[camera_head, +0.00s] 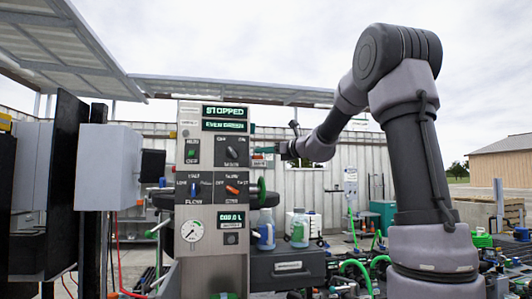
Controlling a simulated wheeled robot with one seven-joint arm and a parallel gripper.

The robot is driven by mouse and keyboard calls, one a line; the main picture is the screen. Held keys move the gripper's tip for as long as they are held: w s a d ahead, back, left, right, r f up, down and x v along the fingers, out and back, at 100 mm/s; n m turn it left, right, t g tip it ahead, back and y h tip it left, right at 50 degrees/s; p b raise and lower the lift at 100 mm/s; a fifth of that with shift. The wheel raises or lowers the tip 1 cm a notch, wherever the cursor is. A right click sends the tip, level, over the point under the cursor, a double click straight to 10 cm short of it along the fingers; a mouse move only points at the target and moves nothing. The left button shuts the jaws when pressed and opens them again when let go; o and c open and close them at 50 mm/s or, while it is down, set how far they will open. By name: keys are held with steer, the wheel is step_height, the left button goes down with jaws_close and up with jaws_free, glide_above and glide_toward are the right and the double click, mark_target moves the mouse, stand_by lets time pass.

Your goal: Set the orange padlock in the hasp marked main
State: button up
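My arm reaches in from the right, and my gripper (284,150) is at the right side of the grey control panel (236,165). It is small and dark here, and I cannot make out whether its fingers are open or shut. A small teal piece with a reddish-orange spot shows just left of it, at the panel's edge; I cannot tell what it is or whether it touches the fingers. I cannot make out the orange padlock for certain. No hasp marked main can be read. The panel displays read "STOPPED" and, less clearly, a second line.
The panel has switches, an orange knob (233,190), a round gauge (192,231) and a green handwheel (262,191) at its right. Bottles (266,230) stand on a dark drawer cabinet (287,268). A grey box (110,168) is at left. Green hoses crowd the lower right.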

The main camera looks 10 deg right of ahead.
steer(key=v, duration=1)
steer(key=shift+s+d, duration=0.25)
steer(key=shift+s, duration=0.1)
